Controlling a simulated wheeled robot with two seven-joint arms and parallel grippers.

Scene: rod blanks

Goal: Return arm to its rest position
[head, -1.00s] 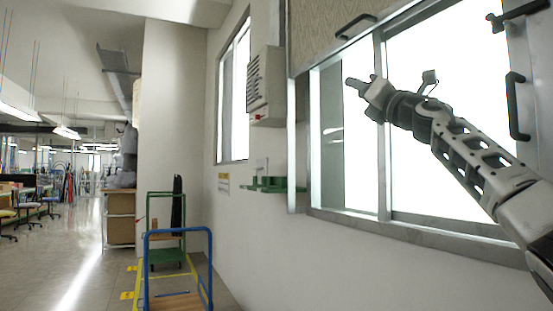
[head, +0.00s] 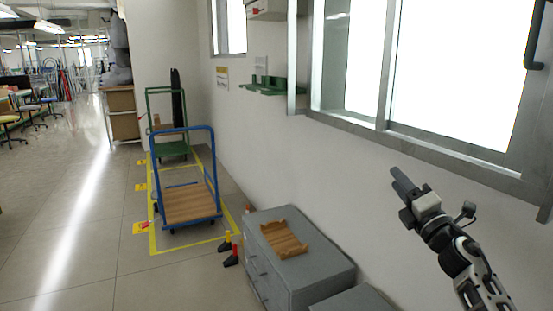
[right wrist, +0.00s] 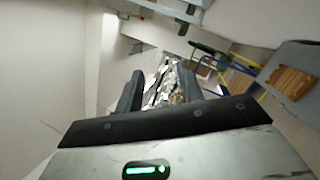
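My right arm comes in at the lower right of the head view. Its gripper (head: 400,184) is in the air in front of the wall, below the window frame, and points up and to the left. In the right wrist view the two dark fingers (right wrist: 157,88) stand apart with nothing between them. My left arm and left gripper are not in view.
A grey drawer cabinet (head: 300,283) with a wooden tray (head: 285,239) on top stands by the wall. A blue-framed cart (head: 214,165) stands inside yellow floor lines, with a green cart (head: 168,150) behind it. A green shelf (head: 272,89) sticks out from the wall.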

